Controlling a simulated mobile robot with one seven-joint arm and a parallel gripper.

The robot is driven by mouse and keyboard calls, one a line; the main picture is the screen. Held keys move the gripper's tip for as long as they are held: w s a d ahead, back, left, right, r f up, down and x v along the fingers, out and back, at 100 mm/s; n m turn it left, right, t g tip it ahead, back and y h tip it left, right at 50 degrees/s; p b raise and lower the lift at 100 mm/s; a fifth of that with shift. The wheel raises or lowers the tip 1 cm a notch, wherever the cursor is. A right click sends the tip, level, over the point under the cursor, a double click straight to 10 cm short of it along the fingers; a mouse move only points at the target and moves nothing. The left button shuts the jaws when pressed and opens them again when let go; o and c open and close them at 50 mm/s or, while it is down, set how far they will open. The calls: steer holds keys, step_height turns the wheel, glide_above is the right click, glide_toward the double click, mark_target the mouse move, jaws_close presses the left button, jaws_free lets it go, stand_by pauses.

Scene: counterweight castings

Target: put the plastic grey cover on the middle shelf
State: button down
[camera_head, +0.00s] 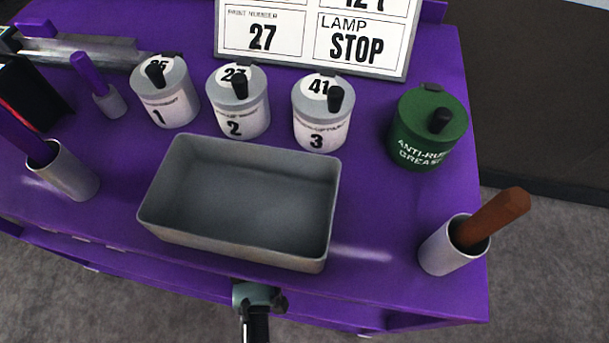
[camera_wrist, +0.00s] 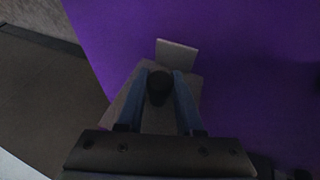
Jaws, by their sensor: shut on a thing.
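In the wrist view my gripper (camera_wrist: 160,82) is shut on the dark knob of a grey piece that looks like the grey cover (camera_wrist: 177,55). The cover has a pale tab at its far edge and is partly hidden by the fingers. A purple surface lies behind it; I cannot tell whether they touch. In the head view a teal-grey and black part shows at the bottom centre, before the front edge of the purple bench (camera_head: 375,225); the fingers and cover cannot be made out there. Openings show below the bench top, but the middle shelf is not clearly visible.
On the bench are an empty grey tray (camera_head: 240,200), three numbered canisters with grey lids (camera_head: 240,100), a green grease can (camera_head: 428,127), a cup with a brown handle (camera_head: 455,245), other cups at left and a sign board (camera_head: 315,35). Bare top lies right of the tray.

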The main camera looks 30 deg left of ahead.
step_height(320, 180, down, 3)
steer(key=shift+s+f+b, duration=0.1)
steer(key=shift+s+b, duration=0.05)
steer(key=shift+b, duration=0.2)
steer(key=shift+f, duration=0.1)
steer(key=c, duration=0.6)
jaws_free()
steer(key=shift+o, duration=0.2)
steer(key=s+a+r+p, duration=0.1)
steer(key=s+a+r, duration=0.1)
steer(key=s, duration=0.4)
steer(key=s+a+r+p, duration=0.1)
steer(key=s+a+r, duration=0.1)
steer(key=s, duration=0.5)
steer(key=shift+s+a+r, duration=0.3)
steer(key=shift+a, duration=0.25)
